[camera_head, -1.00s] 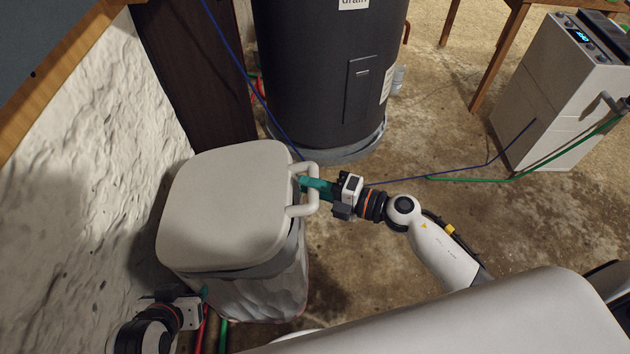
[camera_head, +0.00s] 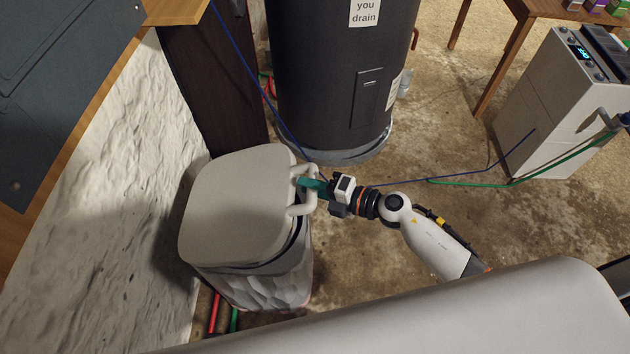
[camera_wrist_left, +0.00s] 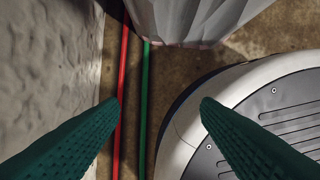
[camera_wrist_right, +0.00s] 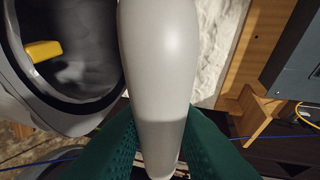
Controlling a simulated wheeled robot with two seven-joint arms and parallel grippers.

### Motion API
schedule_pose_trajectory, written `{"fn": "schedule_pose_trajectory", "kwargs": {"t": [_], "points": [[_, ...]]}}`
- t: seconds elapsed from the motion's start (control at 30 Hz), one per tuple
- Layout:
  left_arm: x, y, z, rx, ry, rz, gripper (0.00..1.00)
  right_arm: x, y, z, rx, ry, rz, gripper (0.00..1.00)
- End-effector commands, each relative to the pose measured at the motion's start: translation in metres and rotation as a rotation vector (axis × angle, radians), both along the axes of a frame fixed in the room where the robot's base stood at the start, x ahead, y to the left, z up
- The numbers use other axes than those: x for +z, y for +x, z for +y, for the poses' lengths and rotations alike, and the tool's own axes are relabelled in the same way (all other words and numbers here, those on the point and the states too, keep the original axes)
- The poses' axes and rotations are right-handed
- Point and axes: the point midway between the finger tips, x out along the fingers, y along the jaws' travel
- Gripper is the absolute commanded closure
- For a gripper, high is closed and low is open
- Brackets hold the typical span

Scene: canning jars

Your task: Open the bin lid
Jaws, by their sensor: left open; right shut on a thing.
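The bin (camera_head: 265,287) has a faceted pale body and stands beside the rough white wall. Its light grey lid (camera_head: 235,205) is raised a little at the handle side, with a dark gap beneath it. In the right wrist view the bin's dark-rimmed opening (camera_wrist_right: 75,95) shows, with something yellow inside. My right gripper (camera_head: 309,187) is shut on the lid's loop handle (camera_head: 303,208); the handle fills the space between its green fingers in the right wrist view (camera_wrist_right: 158,140). My left gripper (camera_wrist_left: 160,103) is open and empty above the floor hoses, near the bin's base.
A dark tank (camera_head: 335,75) stands behind the bin. A white cabinet machine (camera_head: 560,105) stands at the right. Blue and green hoses cross the floor. Red (camera_wrist_left: 122,90) and green (camera_wrist_left: 144,95) hoses run beside the wall. The floor right of the bin is open.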

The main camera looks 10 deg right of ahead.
Motion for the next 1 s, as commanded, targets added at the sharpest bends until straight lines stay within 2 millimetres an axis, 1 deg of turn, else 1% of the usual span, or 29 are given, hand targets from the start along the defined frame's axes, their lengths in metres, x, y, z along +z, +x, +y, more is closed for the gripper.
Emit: {"fn": "schedule_pose_trajectory", "kwargs": {"t": [0.03, 0.27, 0.47, 0.63, 0.73, 0.83, 1.0], "points": [[-0.001, -0.009, 0.001, -0.001, 0.002, 0.014, 0.43, 0.008, -0.001, 0.004, 0.005, -0.005, 0.004, 1.00], [-0.018, -0.048, 0.008, -0.006, 0.007, 0.047, 0.43, 0.020, 0.001, 0.010, 0.004, -0.038, 0.014, 1.00], [-0.022, -0.084, 0.015, -0.011, 0.011, 0.069, 0.43, 0.030, 0.003, 0.015, 0.004, -0.066, 0.023, 1.00], [-0.019, -0.111, 0.020, -0.015, 0.013, 0.083, 0.43, 0.039, 0.004, 0.020, 0.005, -0.089, 0.029, 1.00], [-0.015, -0.123, 0.023, -0.017, 0.015, 0.089, 0.43, 0.045, 0.005, 0.024, 0.005, -0.098, 0.030, 1.00], [-0.010, -0.133, 0.025, -0.018, 0.016, 0.093, 0.43, 0.050, 0.006, 0.027, 0.005, -0.106, 0.032, 1.00], [0.001, -0.142, 0.027, -0.020, 0.016, 0.097, 0.43, 0.059, 0.007, 0.033, 0.006, -0.112, 0.034, 1.00]]}}
